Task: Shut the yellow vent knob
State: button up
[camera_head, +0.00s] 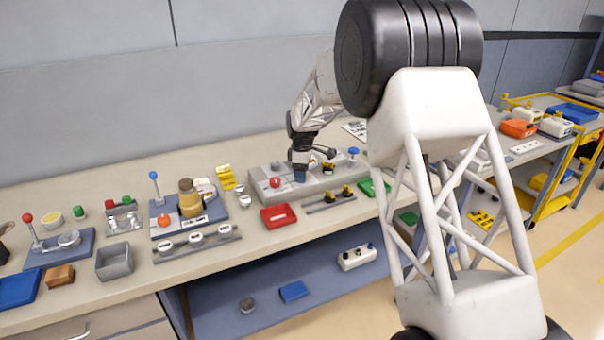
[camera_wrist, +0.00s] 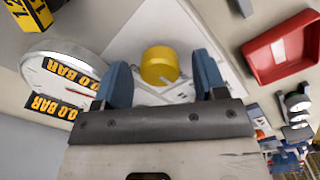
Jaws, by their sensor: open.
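The yellow vent knob (camera_wrist: 160,66) is a round yellow cap on a pale grey surface in the wrist view. My gripper (camera_wrist: 160,72) is open, with one blue finger on each side of the knob in the picture. A gap shows between the knob and each finger, and I cannot tell how far the fingertips are above the pale surface. In the head view my gripper (camera_head: 300,174) points down over the grey fixture (camera_head: 262,185) on the bench. I cannot make out the vent knob there; my gripper may hide it.
A round gauge with 0.0 BAR labels (camera_wrist: 62,82) is left of my gripper in the wrist view. A red tray (camera_wrist: 284,48) lies to the right. In the head view, a red knob (camera_head: 275,182) and a blue knob (camera_head: 353,151) stand on the fixture near my gripper.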

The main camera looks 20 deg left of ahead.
jog(key=shift+f, duration=0.2)
jog(key=c, duration=0.9)
